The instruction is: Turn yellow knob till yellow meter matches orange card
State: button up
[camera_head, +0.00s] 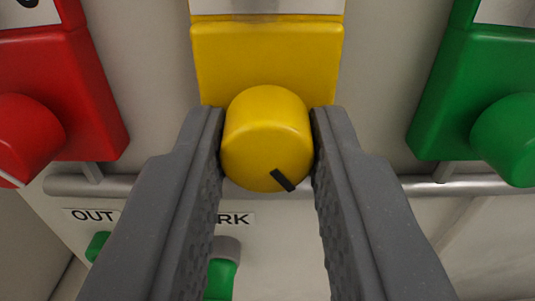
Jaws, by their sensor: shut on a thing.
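The yellow knob (262,135) is in the middle of the head camera view, on the front of a yellow box (265,55). Its black pointer mark is at the lower right of its face. My gripper (267,150) is around the knob, one grey finger on its left side and one on its right, shut on it. Only a strip of the yellow meter's pale face (267,7) shows at the top edge, so its reading is out of view. No orange card is in view.
A red box with a red knob (25,135) is at the left and a green box with a green knob (508,140) at the right. A grey rail (120,186) runs below. An OUT label (92,215) and green parts (222,275) are lower down.

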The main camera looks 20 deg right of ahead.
jog(key=m, duration=0.5)
jog(key=shift+m, duration=0.4)
jog(key=m+b, duration=0.1)
jog(key=m, duration=0.4)
jog(key=shift+f+b, duration=0.15)
jog(key=shift+b, duration=0.25)
jog(key=m+b, duration=0.2)
jog(key=m, duration=0.3)
jog(key=shift+m, duration=0.4)
jog(key=m+b, duration=0.2)
jog(key=m, duration=0.2)
jog(key=shift+d+m, duration=0.1)
jog(key=shift+m, duration=0.3)
jog(key=shift+b, duration=0.3)
jog(key=o, duration=1)
